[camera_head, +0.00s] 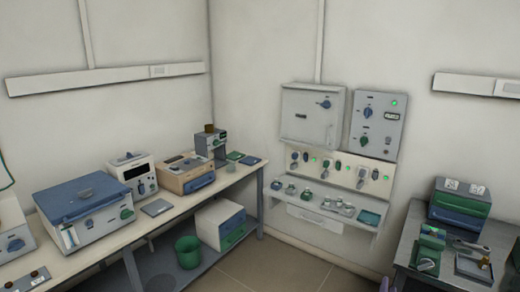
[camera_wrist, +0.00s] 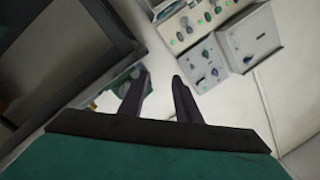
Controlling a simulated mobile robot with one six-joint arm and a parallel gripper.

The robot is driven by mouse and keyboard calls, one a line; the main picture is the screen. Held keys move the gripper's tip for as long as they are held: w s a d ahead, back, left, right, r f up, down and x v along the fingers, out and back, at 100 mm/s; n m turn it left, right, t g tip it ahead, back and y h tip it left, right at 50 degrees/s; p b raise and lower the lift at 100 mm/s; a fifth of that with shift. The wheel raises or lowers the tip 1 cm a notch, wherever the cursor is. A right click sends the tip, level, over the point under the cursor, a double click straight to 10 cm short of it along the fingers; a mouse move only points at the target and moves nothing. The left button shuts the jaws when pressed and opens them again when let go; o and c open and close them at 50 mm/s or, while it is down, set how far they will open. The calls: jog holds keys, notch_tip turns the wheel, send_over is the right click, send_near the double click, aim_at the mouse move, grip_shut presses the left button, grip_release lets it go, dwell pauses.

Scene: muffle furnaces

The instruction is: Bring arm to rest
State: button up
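My gripper (camera_wrist: 161,77) shows in the wrist view as two dark fingers rising from a dark bar with a green body below. The fingers are apart and I see nothing held between them. Beyond them the wall boxes (camera_wrist: 208,68) and a row of switches appear tilted.
A long bench (camera_head: 155,222) with several instruments runs along the left wall. Wall control boxes (camera_head: 378,125) hang above a small shelf (camera_head: 335,213). A grey table (camera_head: 408,247) with small equipment stands at right. The floor (camera_head: 285,265) between is clear.

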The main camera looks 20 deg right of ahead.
jog(key=w+a+f+n+y, duration=0.1)
jog(key=w+a+f+y, duration=0.1)
jog(key=w+a+f, duration=0.3)
jog(key=w+a+f+n+t+y+b, duration=0.1)
jog(key=w+a+n+y, duration=0.15)
jog(key=a, duration=0.55)
jog(key=w+a+f+y, duration=0.1)
jog(key=w+a+f, duration=0.2)
jog(key=w+a, duration=0.25)
jog(key=s+a+f+n+g+y+b, duration=0.1)
jog(key=a+f+n+g+y, duration=0.15)
jog(key=a+f, duration=0.6)
jog(key=a+f+n+g+y, duration=0.1)
jog(key=a+f+n+y, duration=0.15)
jog(key=a+f, duration=0.6)
jog(key=s+a+f+n+g+y+b, duration=0.15)
jog(key=s+a+f+n+g, duration=0.5)
jog(key=s+a, duration=0.8)
jog(key=s+n+g, duration=0.3)
jog(key=s+g, duration=0.6)
jog(key=s, duration=0.8)
jog(key=shift+s+a+r+y, duration=0.15)
jog(key=shift+a+r+y, duration=0.1)
jog(key=shift+a+y, duration=0.15)
